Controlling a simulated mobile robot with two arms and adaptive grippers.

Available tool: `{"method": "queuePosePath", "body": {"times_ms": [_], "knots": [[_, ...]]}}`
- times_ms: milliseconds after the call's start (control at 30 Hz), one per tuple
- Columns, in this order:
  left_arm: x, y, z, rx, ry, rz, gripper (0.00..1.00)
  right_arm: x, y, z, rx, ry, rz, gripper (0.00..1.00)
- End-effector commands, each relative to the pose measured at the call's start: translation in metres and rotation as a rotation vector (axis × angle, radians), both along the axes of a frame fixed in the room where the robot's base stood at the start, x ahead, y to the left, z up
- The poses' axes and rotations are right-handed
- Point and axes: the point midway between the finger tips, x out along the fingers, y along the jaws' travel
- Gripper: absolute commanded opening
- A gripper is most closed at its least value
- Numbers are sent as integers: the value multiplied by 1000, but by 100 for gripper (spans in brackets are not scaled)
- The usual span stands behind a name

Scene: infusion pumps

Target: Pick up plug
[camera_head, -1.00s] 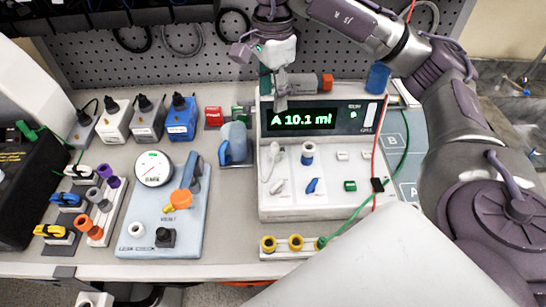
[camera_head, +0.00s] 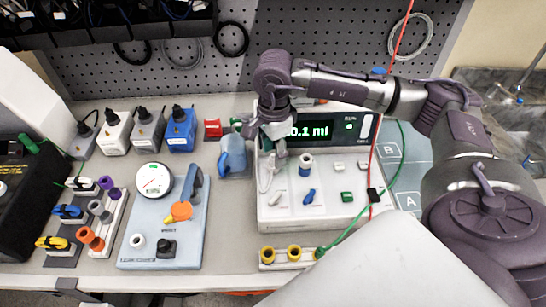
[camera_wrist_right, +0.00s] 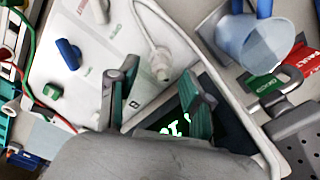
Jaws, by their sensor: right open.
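A white plug (camera_wrist_right: 160,66) on a white cable shows in the right wrist view, against the front panel of the infusion pump (camera_wrist_right: 85,85). In the head view the plug (camera_head: 267,172) sits at the left of the pump's panel (camera_head: 330,207), partly behind my gripper. My right gripper (camera_head: 272,150) hangs over the left part of the green-lit display, just above the plug. In the wrist view its fingers (camera_wrist_right: 158,76) are apart, with the plug's end between and a little beyond the tips. Nothing is held. My left gripper is not in view.
A blue holder with a clear cup (camera_head: 233,155) stands close to the pump's left. A gauge box (camera_head: 145,245) with an orange knob is further left. Red and green cables (camera_head: 372,165) run along the pump's right side. Yellow sockets (camera_head: 293,253) line the front.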

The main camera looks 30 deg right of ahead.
Motion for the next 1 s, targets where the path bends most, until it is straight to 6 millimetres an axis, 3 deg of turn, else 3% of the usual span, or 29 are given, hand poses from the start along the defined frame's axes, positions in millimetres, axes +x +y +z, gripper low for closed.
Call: {"method": "queuePosePath", "body": {"times_ms": [133,367,667,1000], "knots": [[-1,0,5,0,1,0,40,0,1,-14,1,1,1,50],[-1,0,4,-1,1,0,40,1,1,-17,1,-1,1,50],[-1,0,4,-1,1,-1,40,1,1,-16,1,-1,1,3],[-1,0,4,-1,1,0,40,1,1,-15,1,-2,1,1]]}}
